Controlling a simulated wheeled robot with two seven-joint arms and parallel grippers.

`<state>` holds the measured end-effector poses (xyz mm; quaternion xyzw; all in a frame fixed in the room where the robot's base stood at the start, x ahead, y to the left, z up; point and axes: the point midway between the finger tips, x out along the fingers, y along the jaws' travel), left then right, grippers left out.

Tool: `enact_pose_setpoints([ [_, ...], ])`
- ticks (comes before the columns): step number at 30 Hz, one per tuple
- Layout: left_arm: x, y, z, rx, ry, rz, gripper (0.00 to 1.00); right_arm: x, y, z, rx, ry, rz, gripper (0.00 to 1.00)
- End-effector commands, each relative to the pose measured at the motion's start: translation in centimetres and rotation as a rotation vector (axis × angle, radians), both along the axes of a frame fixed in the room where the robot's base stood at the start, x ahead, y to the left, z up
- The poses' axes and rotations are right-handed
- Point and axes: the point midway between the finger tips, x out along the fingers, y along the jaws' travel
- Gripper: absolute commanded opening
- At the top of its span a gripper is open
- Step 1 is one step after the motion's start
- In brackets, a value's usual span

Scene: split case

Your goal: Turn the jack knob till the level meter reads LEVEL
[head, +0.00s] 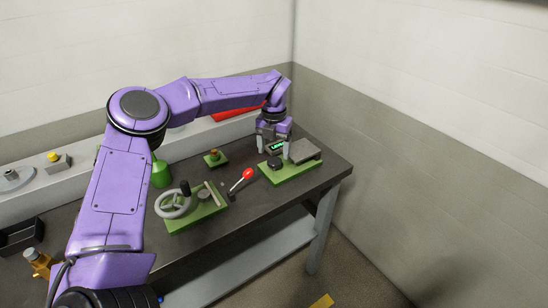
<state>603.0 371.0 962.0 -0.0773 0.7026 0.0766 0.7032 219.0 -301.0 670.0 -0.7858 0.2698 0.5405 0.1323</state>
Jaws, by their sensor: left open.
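The jack stands on a green base (292,176) near the right end of the table. Its dark round jack knob (275,164) sits at the left of this base, and a grey plate (304,151) is at the right. The level meter (278,146) is a small dark display with green lettering, too small to read surely. It is partly hidden by my gripper. My left gripper (273,152) is open and points down above the knob, its fingers spread to either side. I cannot tell whether they touch anything. My right gripper is out of view.
A red-knobbed lever (247,174) stands just left of the jack. A green base with a grey handwheel (174,204) is farther left. A small green block with an orange-brown knob (214,156) is behind. The table's right edge is close to the jack.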

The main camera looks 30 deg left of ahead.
Motion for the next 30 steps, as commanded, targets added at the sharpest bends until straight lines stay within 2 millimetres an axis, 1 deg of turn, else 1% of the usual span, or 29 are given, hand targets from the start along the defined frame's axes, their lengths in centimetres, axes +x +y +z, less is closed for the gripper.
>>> enact_pose_setpoints([
  [1,0.1,0.0,1.1,0.002,-0.005,0.0,0.75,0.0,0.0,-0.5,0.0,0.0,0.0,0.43],
  [4,0.2,0.0,3.5,0.002,-0.005,0.0,0.75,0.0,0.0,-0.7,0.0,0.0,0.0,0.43],
  [6,0.2,0.0,4.9,0.002,-0.004,0.0,0.75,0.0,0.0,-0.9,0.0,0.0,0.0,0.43],
  [9,0.2,0.0,6.3,0.001,-0.001,0.0,0.75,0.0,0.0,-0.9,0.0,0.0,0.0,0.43],
  [14,0.1,0.0,7.0,0.0,0.001,-0.001,0.75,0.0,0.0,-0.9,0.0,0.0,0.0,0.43],
  [26,0.1,0.0,7.0,0.0,0.001,-0.001,0.75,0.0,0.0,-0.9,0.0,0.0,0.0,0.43],
  [28,0.1,0.0,7.3,0.0,0.001,-0.001,0.75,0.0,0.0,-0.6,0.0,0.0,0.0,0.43],
  [29,0.1,0.0,7.7,0.0,0.0,-0.001,0.75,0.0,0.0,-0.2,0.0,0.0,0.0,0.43],
  [30,0.1,0.0,8.6,0.0,0.0,-0.001,0.75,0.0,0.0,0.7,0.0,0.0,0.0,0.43],
])
